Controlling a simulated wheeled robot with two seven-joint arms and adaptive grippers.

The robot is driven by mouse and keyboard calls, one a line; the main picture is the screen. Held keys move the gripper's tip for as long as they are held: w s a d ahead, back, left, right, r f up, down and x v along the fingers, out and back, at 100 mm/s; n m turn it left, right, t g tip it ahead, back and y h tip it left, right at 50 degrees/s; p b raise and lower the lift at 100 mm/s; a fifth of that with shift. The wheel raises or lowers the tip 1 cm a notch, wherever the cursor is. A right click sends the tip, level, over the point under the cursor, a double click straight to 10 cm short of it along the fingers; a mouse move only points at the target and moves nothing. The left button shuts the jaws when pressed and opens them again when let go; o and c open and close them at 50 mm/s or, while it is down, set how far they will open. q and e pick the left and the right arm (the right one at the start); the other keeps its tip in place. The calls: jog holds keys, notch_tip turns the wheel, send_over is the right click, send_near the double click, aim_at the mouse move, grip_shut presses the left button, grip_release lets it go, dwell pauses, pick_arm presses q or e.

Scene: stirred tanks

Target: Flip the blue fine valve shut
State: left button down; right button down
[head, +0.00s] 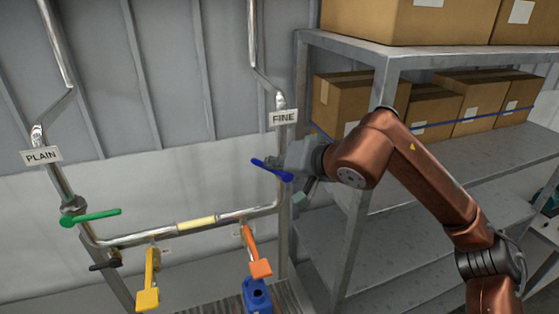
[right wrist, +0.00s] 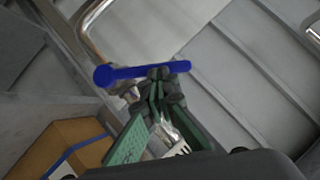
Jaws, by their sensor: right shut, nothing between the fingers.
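The blue fine valve's lever handle (head: 272,170) is on the pipe below the FINE sign (head: 284,118). It lies across the upright pipe, sloping slightly down to the right. In the right wrist view the blue handle (right wrist: 128,72) crosses just beyond the fingertips. My right gripper (head: 292,176) is at the right end of the handle. Its fingers, with green inner sides, are shut at the tips (right wrist: 165,82) and hold nothing. They overlap the handle in view; I cannot tell whether they touch it. The valve body is mostly hidden by my gripper. My left gripper is not in view.
A green lever (head: 96,216) is on the pipe with the PLAIN sign (head: 41,155). Yellow (head: 148,280) and orange (head: 256,252) handles hang below the cross pipe, near a blue container (head: 257,295). A grey shelf (head: 440,60) with cardboard boxes (head: 345,98) stands close at the right.

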jog(key=a+f+n+h, duration=0.1)
jog(key=s+a+f+n+h, duration=0.1)
jog(key=f+h, duration=0.1)
jog(key=shift+a+f+n+t+p, duration=0.3)
jog(key=shift+a+n+t, duration=0.05)
jog(key=shift+n+t, duration=0.05)
dwell(1.0)
